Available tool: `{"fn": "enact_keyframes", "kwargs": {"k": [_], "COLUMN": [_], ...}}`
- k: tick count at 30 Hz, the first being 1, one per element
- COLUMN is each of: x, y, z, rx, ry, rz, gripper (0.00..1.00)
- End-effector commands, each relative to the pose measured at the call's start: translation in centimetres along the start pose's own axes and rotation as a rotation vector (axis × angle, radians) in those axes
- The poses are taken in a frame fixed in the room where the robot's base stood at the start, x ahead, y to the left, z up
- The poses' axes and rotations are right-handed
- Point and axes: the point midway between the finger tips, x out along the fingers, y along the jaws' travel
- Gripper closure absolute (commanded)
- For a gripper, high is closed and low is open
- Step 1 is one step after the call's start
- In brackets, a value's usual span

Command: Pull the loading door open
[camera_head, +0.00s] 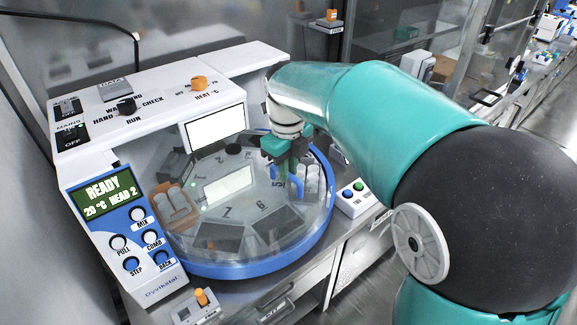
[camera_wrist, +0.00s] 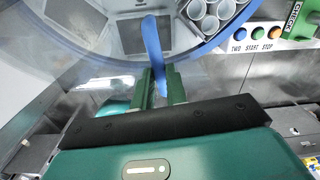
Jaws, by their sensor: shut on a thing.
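The machine's round carousel has a clear cover and a blue rim (camera_head: 262,268). A blue upright handle (camera_head: 298,186) stands at its right side, by several white tubes (camera_head: 312,178). I take it as the handle of the loading door; the door's edges are hard to make out through the clear cover. My gripper (camera_head: 287,170) reaches down to this handle from above. In the wrist view the green fingers of my gripper (camera_wrist: 160,78) are shut on the blue handle (camera_wrist: 152,42), whose free end sticks out beyond them. I cannot tell if the door is ajar.
A white control housing (camera_head: 150,105) with knobs and a READY display (camera_head: 102,197) stands at the left. A small button box (camera_head: 355,196) sits right of the carousel, near its rim. An orange-topped switch box (camera_head: 200,303) sits at the front.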

Motion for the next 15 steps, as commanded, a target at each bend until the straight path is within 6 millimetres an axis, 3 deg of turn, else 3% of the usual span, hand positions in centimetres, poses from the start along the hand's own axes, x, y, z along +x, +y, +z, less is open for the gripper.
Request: {"fn": "enact_keyframes", "kwargs": {"k": [15], "x": [0.13], "y": [-0.17], "z": [-0.08], "rx": [0.041], "ry": [0.005], "rz": [0.002], "gripper": [1.00]}}
